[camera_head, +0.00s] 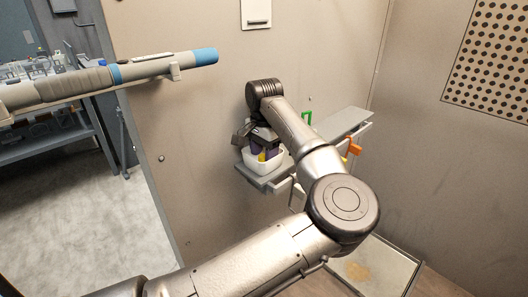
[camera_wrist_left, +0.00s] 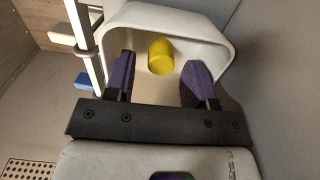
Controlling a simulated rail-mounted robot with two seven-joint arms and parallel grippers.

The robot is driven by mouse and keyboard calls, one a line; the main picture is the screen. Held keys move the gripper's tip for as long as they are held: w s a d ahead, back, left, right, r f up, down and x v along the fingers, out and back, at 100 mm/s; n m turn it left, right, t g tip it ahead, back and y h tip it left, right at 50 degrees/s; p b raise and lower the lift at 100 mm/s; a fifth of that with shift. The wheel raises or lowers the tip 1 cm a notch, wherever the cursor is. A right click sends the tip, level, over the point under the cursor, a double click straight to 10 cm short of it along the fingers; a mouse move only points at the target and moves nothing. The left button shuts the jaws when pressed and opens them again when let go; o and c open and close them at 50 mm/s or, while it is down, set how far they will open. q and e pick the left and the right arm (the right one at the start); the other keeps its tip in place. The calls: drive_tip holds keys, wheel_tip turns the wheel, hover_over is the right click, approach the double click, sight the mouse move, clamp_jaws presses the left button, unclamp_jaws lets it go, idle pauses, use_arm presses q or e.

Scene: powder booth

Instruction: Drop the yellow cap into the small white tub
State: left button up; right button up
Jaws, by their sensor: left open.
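The small white tub (camera_head: 280,158) stands on a small grey shelf on the booth wall. In the left wrist view the tub (camera_wrist_left: 205,20) opens around my fingertips. The yellow cap (camera_wrist_left: 160,57) shows inside the tub, clear of both fingers, seemingly against its inner surface; in the head view a bit of the yellow cap (camera_head: 262,157) shows at the tub. My left gripper (camera_wrist_left: 160,68) is open, its purple fingers on either side of the cap. In the head view the left gripper (camera_head: 264,147) points down into the tub. My right gripper is not in view.
The grey shelf (camera_head: 266,182) is narrow. Beside it are a rail with an orange item (camera_head: 353,147), a green item (camera_head: 306,117) and a flat grey ledge (camera_head: 346,124). A grey, blue-tipped tubular tool (camera_head: 150,70) spans the upper left. A perforated panel (camera_head: 490,55) is at right.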

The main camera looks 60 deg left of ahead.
use_arm(q)
wheel_tip(320, 180, up, 13)
drive_tip(key=p, duration=0.5)
drive_tip(key=shift+r, duration=0.1)
idle(0.5)
